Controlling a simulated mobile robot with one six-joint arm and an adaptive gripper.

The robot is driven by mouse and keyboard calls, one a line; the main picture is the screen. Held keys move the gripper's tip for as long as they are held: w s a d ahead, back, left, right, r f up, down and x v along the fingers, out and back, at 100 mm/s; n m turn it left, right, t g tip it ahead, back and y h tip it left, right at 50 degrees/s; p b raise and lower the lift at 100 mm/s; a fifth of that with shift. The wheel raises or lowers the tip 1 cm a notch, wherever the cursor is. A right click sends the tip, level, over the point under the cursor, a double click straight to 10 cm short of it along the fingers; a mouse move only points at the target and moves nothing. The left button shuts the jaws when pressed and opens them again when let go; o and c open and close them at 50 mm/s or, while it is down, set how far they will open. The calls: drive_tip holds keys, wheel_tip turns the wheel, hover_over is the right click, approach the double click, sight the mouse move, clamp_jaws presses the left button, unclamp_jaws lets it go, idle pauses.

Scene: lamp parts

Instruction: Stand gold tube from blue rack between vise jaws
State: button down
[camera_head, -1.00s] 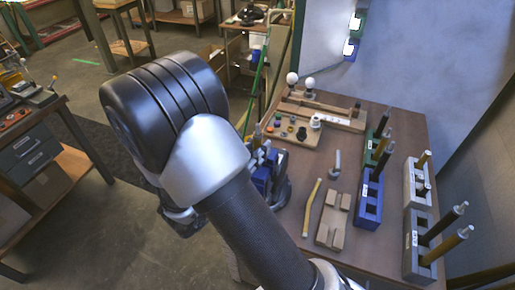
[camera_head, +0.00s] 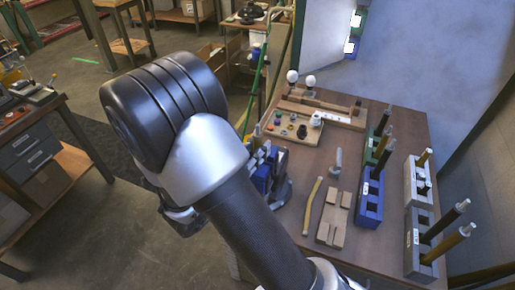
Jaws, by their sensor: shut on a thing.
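The blue vise (camera_head: 263,177) stands at the left edge of the workbench, partly hidden by my arm. A thin upright gold-brown piece with a dark tip (camera_head: 257,131) shows just above it; whether it stands between the jaws or is held there is hidden. The blue rack (camera_head: 369,208) is right of centre. My gripper is hidden behind the arm.
Grey racks (camera_head: 413,250) with dark and gold tubes stand at the right edge; a green rack (camera_head: 370,145) is behind the blue one.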

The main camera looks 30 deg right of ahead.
drive_tip(key=c, duration=1.4)
unclamp_jaws()
drive_tip(key=v, duration=1.2)
